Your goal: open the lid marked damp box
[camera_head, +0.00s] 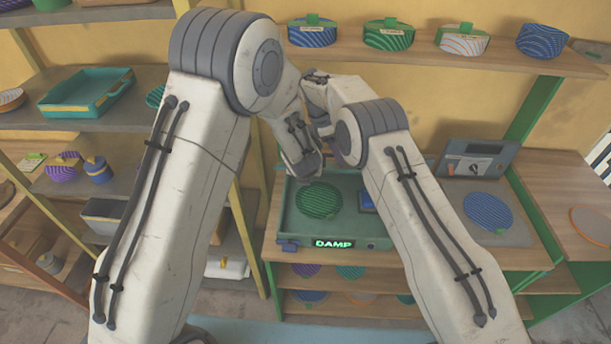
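The damp box (286,222) is a grey-green box on the wooden bench, with a lit green DAMP label (334,243) on its front. A green striped plate (319,200) shows inside its raised rim, with a small blue piece at the right. I cannot make out a separate lid; my arms cover the back of the box. My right gripper (316,80) is beyond the box, at the end of the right arm, small and partly hidden; its fingers are unclear. My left arm ends above the box's back left, and I cannot make out its fingers.
A grey device (473,160) stands right of the box, with a blue striped plate (488,211) in front of it. An upper shelf (462,58) holds several lidded round boxes. A teal tray (86,92) sits on the left shelves.

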